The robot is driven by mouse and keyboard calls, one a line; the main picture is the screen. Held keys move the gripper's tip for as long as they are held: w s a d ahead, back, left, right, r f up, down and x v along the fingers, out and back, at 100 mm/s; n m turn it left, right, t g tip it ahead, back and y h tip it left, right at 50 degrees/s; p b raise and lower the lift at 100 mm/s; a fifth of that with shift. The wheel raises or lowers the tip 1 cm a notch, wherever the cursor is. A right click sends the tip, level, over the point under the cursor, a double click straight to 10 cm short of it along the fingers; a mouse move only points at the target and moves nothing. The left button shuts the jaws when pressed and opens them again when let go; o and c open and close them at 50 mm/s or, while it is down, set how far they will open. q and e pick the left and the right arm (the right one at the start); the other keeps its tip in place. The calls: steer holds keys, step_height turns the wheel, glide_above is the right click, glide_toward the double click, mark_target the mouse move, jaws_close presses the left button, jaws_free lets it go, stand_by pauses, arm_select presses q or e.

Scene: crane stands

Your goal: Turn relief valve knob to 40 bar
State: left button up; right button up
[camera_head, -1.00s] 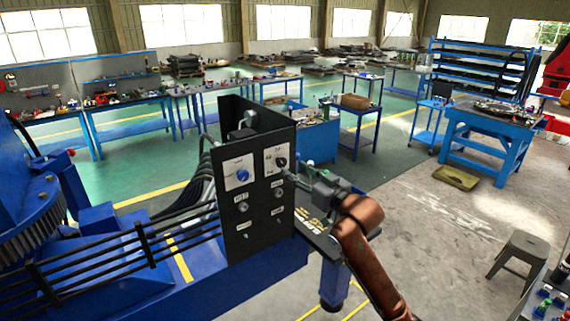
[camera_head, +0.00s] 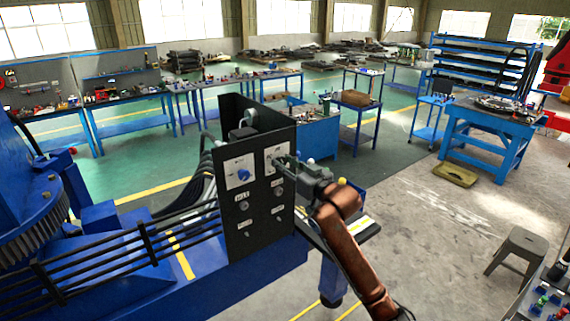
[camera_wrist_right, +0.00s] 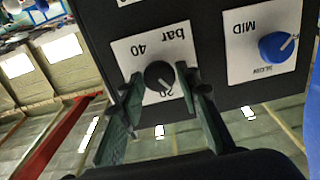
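The black relief valve knob (camera_wrist_right: 159,76) sits on a white plate (camera_wrist_right: 125,58) marked "40", "bar" and "20". The plate appears upside down in the right wrist view. My right gripper (camera_wrist_right: 165,83) is open, with one finger on each side of the knob and small gaps to it. I cannot clearly tell which mark the knob points at. In the head view, my right gripper (camera_head: 281,161) is at the upper right of the dark control panel (camera_head: 258,228) and hides the knob. My left gripper is not in view.
A blue knob on a "MID" plate (camera_wrist_right: 275,46) is beside the black one; the blue knob (camera_head: 243,174) also shows in the head view. More small controls are lower on the panel. Black railings (camera_head: 130,245) stand left of the panel.

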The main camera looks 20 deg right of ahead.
steer(key=c, duration=0.7)
steer(key=n+p, duration=0.1)
steer(key=n, duration=0.2)
steer(key=shift+n, duration=0.4)
steer(key=n+p, duration=0.2)
steer(key=n, duration=0.1)
steer(key=shift+n, duration=0.3)
steer(key=n+p, duration=0.2)
steer(key=n, duration=0.3)
steer(key=shift+a, duration=0.1)
steer(key=n+p, duration=0.1)
steer(key=n, duration=0.4)
steer(key=shift+f+p, duration=0.15)
steer(key=shift+p, duration=0.15)
steer(key=shift+a, duration=0.1)
